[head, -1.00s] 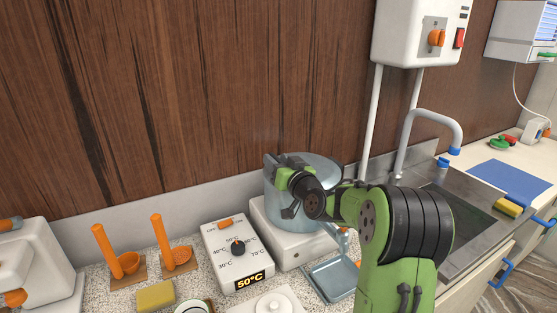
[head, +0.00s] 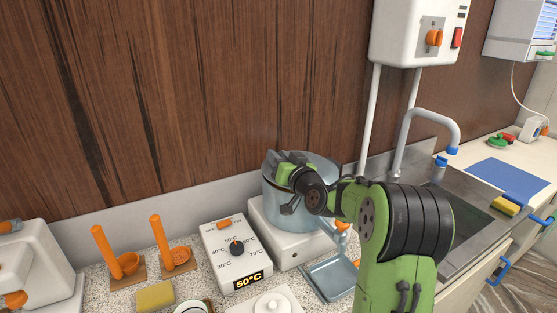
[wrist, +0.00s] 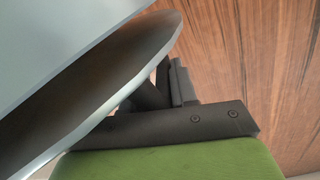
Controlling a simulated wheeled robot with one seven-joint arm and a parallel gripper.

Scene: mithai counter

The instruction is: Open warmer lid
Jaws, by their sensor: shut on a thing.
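The warmer (head: 285,217) is a round blue-grey pot on a white base on the counter. Its lid (head: 322,165) shows as a pale blue-grey disc at the top of the pot, partly hidden by my arm. In the wrist view the lid (wrist: 150,55) is a large tilted disc with a dark gap under its near edge. My gripper (head: 280,160) is at the pot's upper left rim, shut on the lid. In the wrist view its dark fingers (wrist: 165,90) are against the lid's edge; the exact grip point is hidden.
A white control box (head: 232,250) reading 50°C stands left of the warmer. A blue-grey tray (head: 332,277) lies in front. A tap (head: 425,120) and sink are at the right; a wooden wall is close behind.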

